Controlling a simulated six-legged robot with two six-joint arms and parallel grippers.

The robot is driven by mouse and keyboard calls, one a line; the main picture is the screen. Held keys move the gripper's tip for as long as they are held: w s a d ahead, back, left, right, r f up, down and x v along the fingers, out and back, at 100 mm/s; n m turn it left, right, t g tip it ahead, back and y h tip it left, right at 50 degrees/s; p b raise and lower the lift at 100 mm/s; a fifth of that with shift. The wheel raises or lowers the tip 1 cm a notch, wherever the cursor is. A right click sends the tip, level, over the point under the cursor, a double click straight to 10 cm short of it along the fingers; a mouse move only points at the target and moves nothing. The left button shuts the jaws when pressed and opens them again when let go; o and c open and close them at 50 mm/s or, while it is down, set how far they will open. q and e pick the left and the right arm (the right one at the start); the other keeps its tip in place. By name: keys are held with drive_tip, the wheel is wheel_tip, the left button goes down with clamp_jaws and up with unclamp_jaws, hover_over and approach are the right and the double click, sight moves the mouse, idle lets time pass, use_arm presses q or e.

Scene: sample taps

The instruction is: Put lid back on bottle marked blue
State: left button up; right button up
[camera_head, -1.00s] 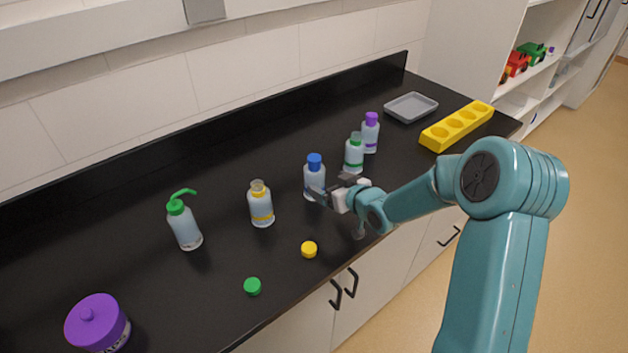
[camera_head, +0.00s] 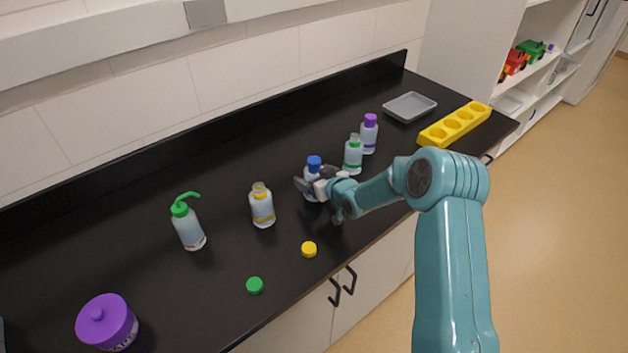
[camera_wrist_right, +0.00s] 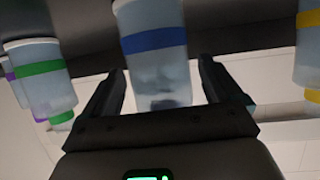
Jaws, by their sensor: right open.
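The blue-marked bottle (camera_head: 311,184) stands upright on the black counter with a blue lid (camera_head: 314,163) on its top. My right gripper (camera_head: 315,181) is at this bottle, open, with a finger on either side of its body. In the right wrist view, which is upside down, the blue-banded bottle (camera_wrist_right: 155,45) is between the two open fingers (camera_wrist_right: 160,75). Its top is hidden there by the gripper. I cannot tell if the fingers touch it. My left gripper is not in view.
A yellow-marked open bottle (camera_head: 262,206) stands to the left; a green-marked bottle (camera_head: 353,155) and a purple-lidded bottle (camera_head: 369,134) stand behind to the right. Loose yellow (camera_head: 309,249) and green (camera_head: 255,285) lids lie in front. A green-topped wash bottle (camera_head: 187,226) is further left.

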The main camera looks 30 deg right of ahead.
drive_tip(key=shift+w, duration=0.2)
drive_tip(key=shift+s, duration=0.15)
drive_tip(key=shift+c, duration=0.2)
drive_tip(key=shift+f, duration=0.1)
drive_tip(key=c, duration=1.3)
drive_tip(key=shift+r, duration=0.2)
